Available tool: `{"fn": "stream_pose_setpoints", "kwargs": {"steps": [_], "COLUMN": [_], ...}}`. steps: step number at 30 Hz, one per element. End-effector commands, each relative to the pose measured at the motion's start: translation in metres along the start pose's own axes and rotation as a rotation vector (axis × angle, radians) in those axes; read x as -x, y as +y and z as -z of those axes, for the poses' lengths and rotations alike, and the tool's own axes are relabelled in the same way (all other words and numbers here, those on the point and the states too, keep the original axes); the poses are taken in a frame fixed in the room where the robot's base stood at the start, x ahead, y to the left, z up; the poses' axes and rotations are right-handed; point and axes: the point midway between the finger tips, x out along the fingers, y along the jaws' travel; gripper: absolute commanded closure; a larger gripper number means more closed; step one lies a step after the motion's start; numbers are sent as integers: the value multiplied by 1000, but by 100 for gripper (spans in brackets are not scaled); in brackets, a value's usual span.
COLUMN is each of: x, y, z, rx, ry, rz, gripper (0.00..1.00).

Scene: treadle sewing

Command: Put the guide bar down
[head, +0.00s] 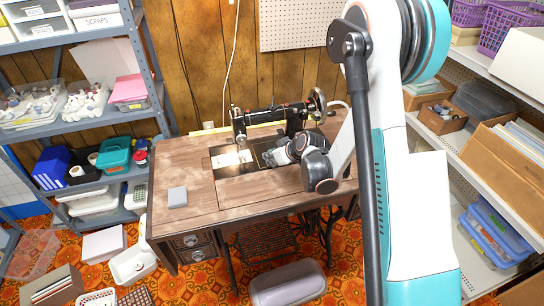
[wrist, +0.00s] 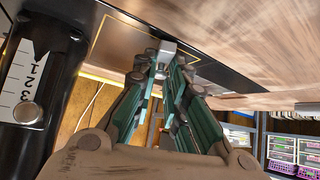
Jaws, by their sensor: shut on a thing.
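The guide bar (wrist: 166,50) is a small pale grey metal piece between my fingertips in the wrist view. My gripper (wrist: 163,68) is shut on it, close to the dark machine bed marked with a thin yellow line. I cannot tell whether the bar touches the bed. In the head view my gripper (head: 270,157) is low over the bed, just right of the needle area and in front of the machine arm. The black sewing machine (head: 292,117) stands on the wooden treadle table (head: 190,160). The bar is not clear in the head view.
A grey block (head: 177,196) lies on the table's left side, with bare wood around it. The machine's black body with a numbered scale (wrist: 22,85) is close beside my gripper in the wrist view. Shelves (head: 75,122) stand left and right of the table.

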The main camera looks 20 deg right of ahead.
Motion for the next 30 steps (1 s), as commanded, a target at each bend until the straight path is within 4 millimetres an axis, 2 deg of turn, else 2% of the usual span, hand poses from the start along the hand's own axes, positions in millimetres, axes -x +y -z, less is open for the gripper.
{"fn": "stream_pose_setpoints", "kwargs": {"steps": [5,6,9,22,26,30], "x": [-2,-3,-2,2,17,40], "y": [0,0,0,0,1,0], "z": [-2,-3,-2,-2,-2,-2], "rx": [0,0,0,-1,-2,-1], "ry": [0,0,0,0,0,0], "rz": [0,0,0,0,-1,-2], "gripper": [100,85,64,64,64,64]}}
